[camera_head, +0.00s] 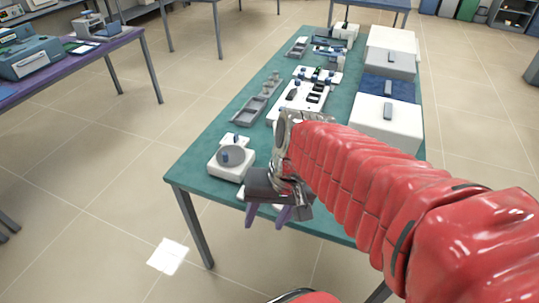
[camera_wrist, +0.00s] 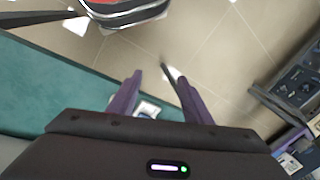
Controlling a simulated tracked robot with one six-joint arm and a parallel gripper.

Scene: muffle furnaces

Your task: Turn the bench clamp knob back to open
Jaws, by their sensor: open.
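I cannot pick out the bench clamp or its knob for certain in either view. My gripper (camera_head: 267,214) hangs at the near edge of the teal bench (camera_head: 205,181), its two purple fingers apart and empty. In the wrist view the fingers (camera_wrist: 159,94) are also spread. Beyond them, partly between them, a small white and blue item (camera_wrist: 148,109) shows by the bench; it is too small to identify. A white device with a round grey dish and a blue piece (camera_head: 231,157) stands on the bench's near left corner, left of my gripper. My gripper and arm hide part of the near bench.
Grey trays (camera_head: 250,109), a white rack with dark slots (camera_head: 300,100) and white boxes (camera_head: 386,122) with grey handles stand farther along the bench. A purple-topped table (camera_head: 100,49) with equipment is at the left. The floor between the tables is clear.

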